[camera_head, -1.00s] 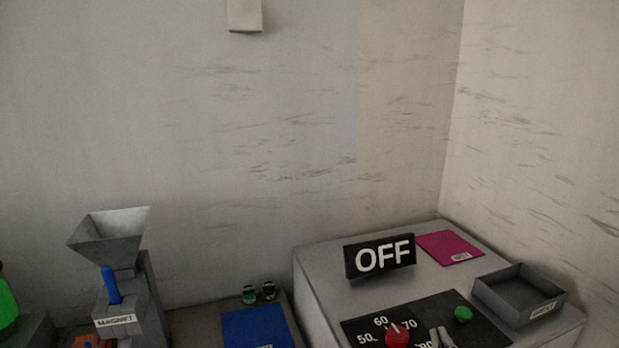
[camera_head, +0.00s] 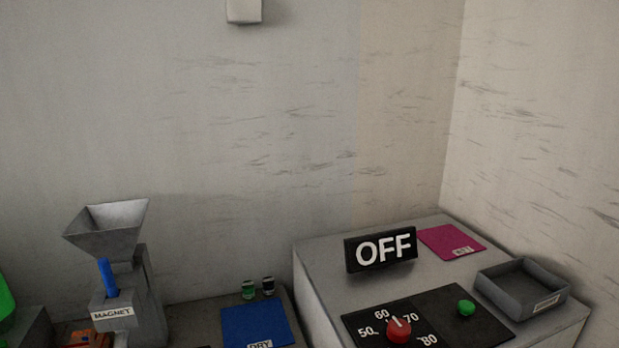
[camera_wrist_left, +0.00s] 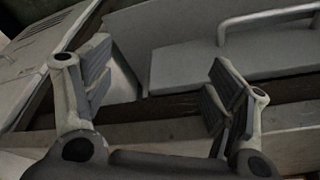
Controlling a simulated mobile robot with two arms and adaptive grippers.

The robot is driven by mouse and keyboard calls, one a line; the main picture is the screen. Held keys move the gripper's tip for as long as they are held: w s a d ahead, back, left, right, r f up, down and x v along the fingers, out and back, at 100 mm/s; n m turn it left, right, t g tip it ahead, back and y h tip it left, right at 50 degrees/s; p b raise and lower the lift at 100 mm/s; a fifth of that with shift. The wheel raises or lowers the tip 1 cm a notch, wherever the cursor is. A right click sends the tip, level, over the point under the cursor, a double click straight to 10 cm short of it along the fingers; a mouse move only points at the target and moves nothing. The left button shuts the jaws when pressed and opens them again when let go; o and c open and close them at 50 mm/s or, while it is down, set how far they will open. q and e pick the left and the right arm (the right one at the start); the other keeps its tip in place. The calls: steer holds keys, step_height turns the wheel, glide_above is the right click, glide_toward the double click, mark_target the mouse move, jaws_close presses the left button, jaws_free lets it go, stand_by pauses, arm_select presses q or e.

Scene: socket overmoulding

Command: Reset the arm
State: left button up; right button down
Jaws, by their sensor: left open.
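My left gripper (camera_wrist_left: 160,88) shows in the left wrist view with its two padded fingers wide apart and nothing between them. Behind the fingers are pale grey panels and a grey bar handle (camera_wrist_left: 268,17). Neither gripper shows in the head view now. The head view shows a grey machine top with a black dial panel (camera_head: 440,303), a red knob (camera_head: 399,331) pointing between 60 and 70, and a green button (camera_head: 466,307). A black sign (camera_head: 381,250) reads OFF.
A grey tray (camera_head: 487,288) and a magenta mat (camera_head: 452,243) lie on the machine top. To the left are a blue mat (camera_head: 257,325), two small jars (camera_head: 258,287) and a hopper unit labelled MAGNET (camera_head: 113,312). Walls close off the back and right.

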arm_select(q)
steer(key=s+f+g+b, duration=0.1)
steer(key=s+f+b, duration=0.15)
steer(key=f, duration=0.95)
steer(key=s+f+b, duration=0.1)
steer(key=s+f, duration=0.2)
steer(key=f, duration=0.8)
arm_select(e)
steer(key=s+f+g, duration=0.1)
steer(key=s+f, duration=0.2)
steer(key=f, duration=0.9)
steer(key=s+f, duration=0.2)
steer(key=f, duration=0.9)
arm_select(q)
steer(key=s+a+f+g+b, duration=0.1)
steer(key=s+a+f+b, duration=0.2)
steer(key=s+f, duration=1.1)
step_height(320, 180, down, 2)
steer(key=shift+s+a+f+b, duration=0.15)
steer(key=shift+s+b, duration=0.15)
steer(key=shift+b, duration=0.15)
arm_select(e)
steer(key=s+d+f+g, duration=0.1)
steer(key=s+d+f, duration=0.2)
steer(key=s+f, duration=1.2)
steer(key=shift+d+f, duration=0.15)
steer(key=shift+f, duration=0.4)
